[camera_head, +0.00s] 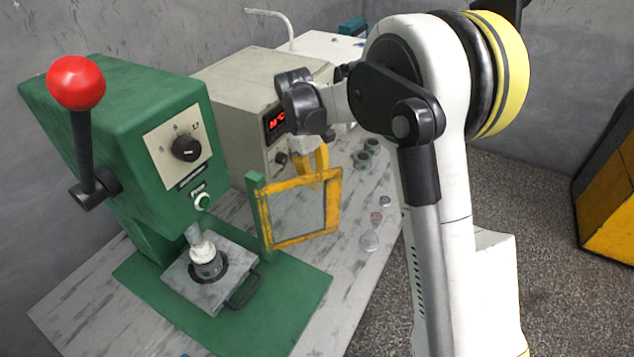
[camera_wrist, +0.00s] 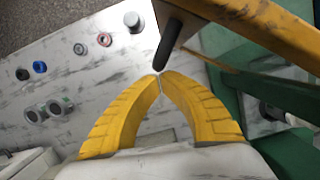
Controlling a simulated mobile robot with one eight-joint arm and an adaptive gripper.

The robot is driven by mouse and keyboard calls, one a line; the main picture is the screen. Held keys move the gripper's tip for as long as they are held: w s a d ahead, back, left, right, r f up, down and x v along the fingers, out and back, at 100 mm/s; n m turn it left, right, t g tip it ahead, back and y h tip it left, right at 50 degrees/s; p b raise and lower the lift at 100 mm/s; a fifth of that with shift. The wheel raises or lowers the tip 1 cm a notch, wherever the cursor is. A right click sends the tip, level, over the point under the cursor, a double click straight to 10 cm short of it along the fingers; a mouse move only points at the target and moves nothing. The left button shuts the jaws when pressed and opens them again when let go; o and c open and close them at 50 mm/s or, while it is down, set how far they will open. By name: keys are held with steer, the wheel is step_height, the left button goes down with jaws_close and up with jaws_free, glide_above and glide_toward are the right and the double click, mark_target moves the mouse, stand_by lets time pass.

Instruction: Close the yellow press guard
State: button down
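The yellow press guard (camera_head: 300,238) is a yellow frame with a clear pane, hinged on a green post (camera_head: 262,215). It stands swung out to the right, away from the press platen (camera_head: 210,275). In the wrist view the guard's yellow frame (camera_wrist: 262,28) crosses the upper right, and a dark rounded handle (camera_wrist: 172,45) sticks out from it. My gripper (camera_wrist: 160,75) has its yellow fingertips together, with nothing seen between them, very near the handle's tip. Contact cannot be told. In the head view my gripper (camera_head: 322,172) is at the guard's top edge, its tips partly hidden.
The green press (camera_head: 145,140) with its red-knobbed lever (camera_head: 76,83) stands at left. A beige box with a red display (camera_head: 275,122) is behind my gripper. Small round parts (camera_head: 369,241) lie on the table right of the guard.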

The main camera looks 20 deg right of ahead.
steer(key=shift+s+d+m, duration=0.25)
steer(key=shift+s+m, duration=0.05)
steer(key=shift+s, duration=0.25)
steer(key=shift+s, duration=0.1)
steer(key=shift+s+d+m, duration=0.3)
steer(key=shift+s+m, duration=0.2)
steer(key=shift+s, duration=0.1)
steer(key=s+a+m+y+p, duration=0.1)
steer(key=s+a+m+y, duration=0.1)
steer(key=s+m, duration=0.65)
steer(key=s+a+m+y+p, duration=0.1)
steer(key=s+a+m, duration=0.3)
steer(key=s, duration=0.7)
steer(key=s+a+m+t+y, duration=0.1)
steer(key=s+a+m+t, duration=0.1)
steer(key=a+m, duration=1)
steer(key=shift+s+a+y, duration=0.3)
steer(key=shift+s+a, duration=0.2)
steer(key=shift+a, duration=2.65)
steer(key=shift+m, duration=0.25)
